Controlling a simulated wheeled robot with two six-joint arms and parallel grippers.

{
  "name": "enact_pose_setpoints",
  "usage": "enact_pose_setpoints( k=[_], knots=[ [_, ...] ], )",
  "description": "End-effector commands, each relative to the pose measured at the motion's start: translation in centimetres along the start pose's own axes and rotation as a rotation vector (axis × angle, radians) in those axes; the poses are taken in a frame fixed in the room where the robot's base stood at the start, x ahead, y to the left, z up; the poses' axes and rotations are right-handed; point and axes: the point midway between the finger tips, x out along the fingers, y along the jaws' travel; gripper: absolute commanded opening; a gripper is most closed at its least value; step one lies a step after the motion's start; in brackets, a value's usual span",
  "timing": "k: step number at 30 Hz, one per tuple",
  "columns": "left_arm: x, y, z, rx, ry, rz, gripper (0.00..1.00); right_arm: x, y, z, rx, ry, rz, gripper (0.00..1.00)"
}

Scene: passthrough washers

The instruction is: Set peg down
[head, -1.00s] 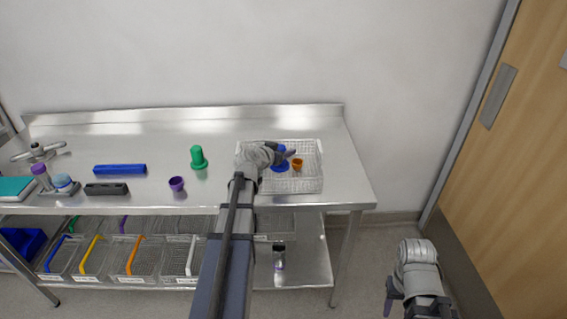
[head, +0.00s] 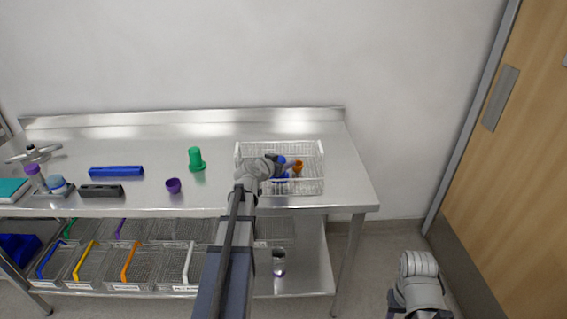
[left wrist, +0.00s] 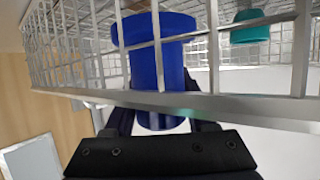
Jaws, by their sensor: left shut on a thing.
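My left gripper (head: 284,167) reaches over the wire basket (head: 308,188) at the right end of the steel table. It is shut on a blue peg (head: 280,178), which is partly hidden by the gripper in the head view. In the left wrist view the blue peg (left wrist: 158,65), with its wide flange, sits between the dark fingers, and the basket's wire rim (left wrist: 260,106) crosses in front of it. I cannot tell whether the peg touches the basket floor. My right gripper (head: 405,308) hangs at the lower right, away from the table, with its fingers partly cut off.
An orange cup (head: 298,166) is in the basket close to the left gripper. A green peg (head: 196,160), a purple cup (head: 173,185), a blue bar (head: 116,171) and a dark block (head: 101,191) stand left on the table. A door (head: 515,180) is at right.

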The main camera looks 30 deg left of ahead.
Motion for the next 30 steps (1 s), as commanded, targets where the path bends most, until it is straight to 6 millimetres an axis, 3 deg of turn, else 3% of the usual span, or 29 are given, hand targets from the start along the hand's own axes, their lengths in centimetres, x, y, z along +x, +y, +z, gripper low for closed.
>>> enact_pose_setpoints(
  k=[5,6,13,21,26,30],
  knots=[
    [0.1,0.0,0.2,0.0,0.0,0.0,0.0,0.2,0.0,0.0,0.0,0.0,0.0,0.5],
    [0.1,0.0,0.2,0.0,0.0,0.0,0.59,0.2,0.0,0.0,0.0,0.0,0.0,0.5],
    [0.1,0.0,0.2,0.0,0.0,0.0,0.85,0.2,0.0,0.0,0.0,0.0,0.0,0.5],
    [0.0,0.0,0.1,0.0,0.0,0.0,0.86,0.1,0.0,0.0,0.0,0.0,0.0,0.5],
    [-0.5,0.0,-1.2,0.0,0.0,0.0,0.86,-1.3,0.1,0.1,0.0,0.0,0.0,0.5],
    [-3.6,0.2,-1.2,-0.001,0.0,-0.002,0.86,-2.4,0.2,0.1,0.0,0.0,0.0,0.5]
  ],
)
